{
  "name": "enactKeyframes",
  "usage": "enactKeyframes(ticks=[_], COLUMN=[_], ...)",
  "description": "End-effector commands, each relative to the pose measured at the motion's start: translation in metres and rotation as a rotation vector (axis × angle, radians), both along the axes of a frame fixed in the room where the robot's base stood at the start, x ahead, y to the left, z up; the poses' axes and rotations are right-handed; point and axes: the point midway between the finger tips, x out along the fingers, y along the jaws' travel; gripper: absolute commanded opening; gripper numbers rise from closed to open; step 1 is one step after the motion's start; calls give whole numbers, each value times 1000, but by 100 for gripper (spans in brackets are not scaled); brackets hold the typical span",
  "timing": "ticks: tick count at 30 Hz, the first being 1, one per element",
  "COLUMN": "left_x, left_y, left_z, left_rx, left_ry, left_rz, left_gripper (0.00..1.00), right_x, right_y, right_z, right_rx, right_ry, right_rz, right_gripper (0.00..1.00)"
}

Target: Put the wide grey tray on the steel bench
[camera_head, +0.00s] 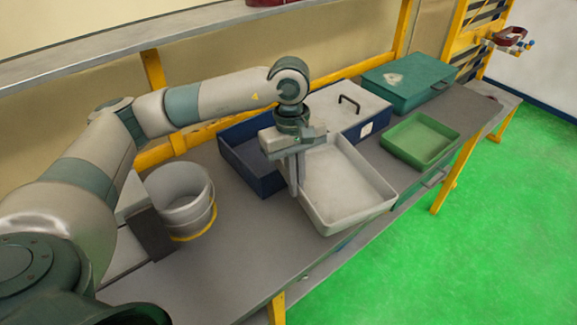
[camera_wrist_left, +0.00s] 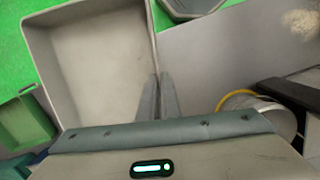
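The wide grey tray (camera_head: 345,182) is a shallow, open, empty box near the front edge of the steel bench (camera_head: 232,250) in the head view. My left gripper (camera_head: 294,188) points down at the tray's left wall. In the left wrist view, the tray (camera_wrist_left: 95,60) fills the upper left, and the two fingers (camera_wrist_left: 159,90) are close together with the tray's side wall running between them. The gripper looks shut on that wall. Whether the tray's underside touches the bench cannot be told. My right gripper is not in view.
A blue open bin (camera_head: 245,165) and a lidded box with a black handle (camera_head: 350,105) stand behind the tray. A green tray (camera_head: 420,139) and a green case (camera_head: 406,80) are to the right. A grey bucket (camera_head: 183,200) stands left. Bench between bucket and tray is clear.

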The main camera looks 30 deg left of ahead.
Motion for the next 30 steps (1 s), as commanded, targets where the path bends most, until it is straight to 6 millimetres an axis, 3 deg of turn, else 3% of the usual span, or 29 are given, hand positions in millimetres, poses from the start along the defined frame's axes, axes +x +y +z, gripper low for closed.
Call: enactKeyframes(ticks=[6,13,18,30], left_x=[-28,-50,-56,-56], left_y=[-22,-33,-35,-35], left_z=[-7,-13,-15,-15], left_rx=[1,-2,-4,-5], left_ry=[0,9,14,14], left_rz=[-496,-856,-958,-967], left_gripper=[0,0,0,0], right_x=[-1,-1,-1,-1], right_y=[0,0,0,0], right_z=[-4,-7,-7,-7], right_rx=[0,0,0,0], right_ry=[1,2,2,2], right_rz=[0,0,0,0], right_gripper=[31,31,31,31])
